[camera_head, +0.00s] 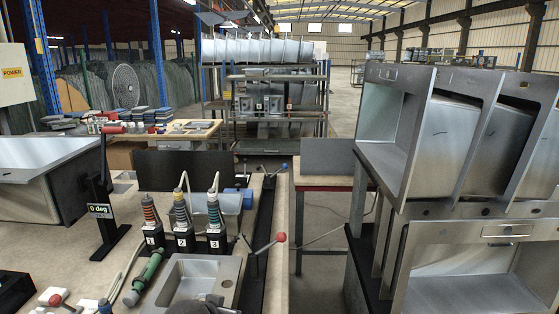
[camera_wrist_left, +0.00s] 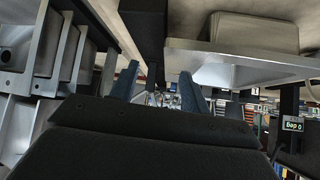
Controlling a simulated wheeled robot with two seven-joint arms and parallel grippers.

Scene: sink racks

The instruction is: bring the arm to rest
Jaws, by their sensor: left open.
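My left gripper (camera_wrist_left: 158,88) shows in the left wrist view with its two dark blue fingers spread apart and nothing between them. In the head view, a dark rounded part shows at the bottom edge in front of a small steel sink; I cannot tell whether it belongs to my arm. My right gripper is in neither view. The small steel sink (camera_head: 231,270) lies on the workbench (camera_head: 275,215) in the head view.
Steel sinks (camera_head: 440,135) stand in a rack at the right. Three numbered tools (camera_head: 184,238) stand upright on the bench. A large sink (camera_head: 40,180) and a post with a "0 deg" display (camera_head: 100,211) are at the left. A red-knobbed lever (camera_head: 280,237) stands near the bench's right edge.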

